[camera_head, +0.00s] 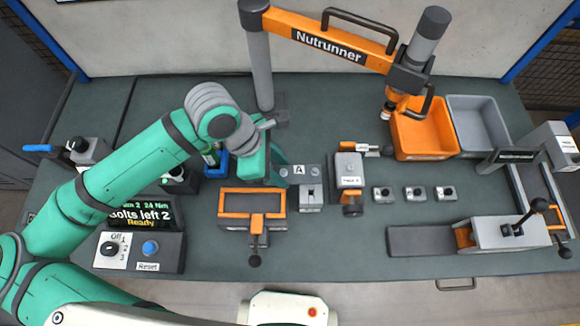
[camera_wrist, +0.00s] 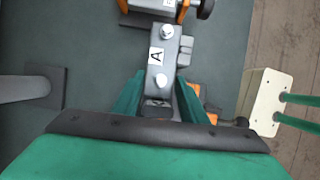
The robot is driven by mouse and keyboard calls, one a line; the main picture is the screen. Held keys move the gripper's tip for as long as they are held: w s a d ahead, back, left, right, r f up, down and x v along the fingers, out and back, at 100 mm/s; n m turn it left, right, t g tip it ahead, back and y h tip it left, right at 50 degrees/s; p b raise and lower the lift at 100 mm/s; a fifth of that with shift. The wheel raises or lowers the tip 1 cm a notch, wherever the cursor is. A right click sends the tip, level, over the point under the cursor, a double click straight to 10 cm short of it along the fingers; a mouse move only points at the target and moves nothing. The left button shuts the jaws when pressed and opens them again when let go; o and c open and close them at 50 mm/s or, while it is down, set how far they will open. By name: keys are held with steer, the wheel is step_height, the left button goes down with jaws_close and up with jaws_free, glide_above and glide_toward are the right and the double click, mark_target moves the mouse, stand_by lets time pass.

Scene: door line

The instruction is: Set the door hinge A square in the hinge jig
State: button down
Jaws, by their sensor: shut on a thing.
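The door hinge A (camera_head: 299,172) is a grey plate with a white "A" label and two round bolt heads. It also shows in the wrist view (camera_wrist: 160,69), running away from my fingers. My gripper (camera_head: 276,168) is shut on its near end; the green fingers (camera_wrist: 158,98) stand on both sides of it. An orange-edged frame with a front clamp, which looks like the hinge jig (camera_head: 223,204), lies just below and left of the hinge in the head view. The hinge is outside this frame. Its height above the table is unclear.
A grey-and-orange clamp fixture (camera_head: 348,170) stands close to the hinge's far end. Several small grey blocks (camera_head: 416,194) sit right of it. The nutrunner arm (camera_head: 330,44) hangs at the back, beside orange (camera_head: 424,154) and grey bins (camera_head: 480,148). A control box (camera_head: 139,253) is front left.

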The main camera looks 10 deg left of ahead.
steer(key=w+a+f, duration=0.2)
steer(key=w+f, duration=0.1)
steer(key=w, duration=0.3)
steer(key=shift+s+a+f, duration=0.1)
steer(key=shift+a+f, duration=0.05)
steer(key=shift+f, duration=4.6)
steer(key=shift+f, duration=0.15)
steer(key=c, duration=1.1)
jaws_free()
steer(key=v, duration=1.2)
steer(key=shift+a, duration=0.1)
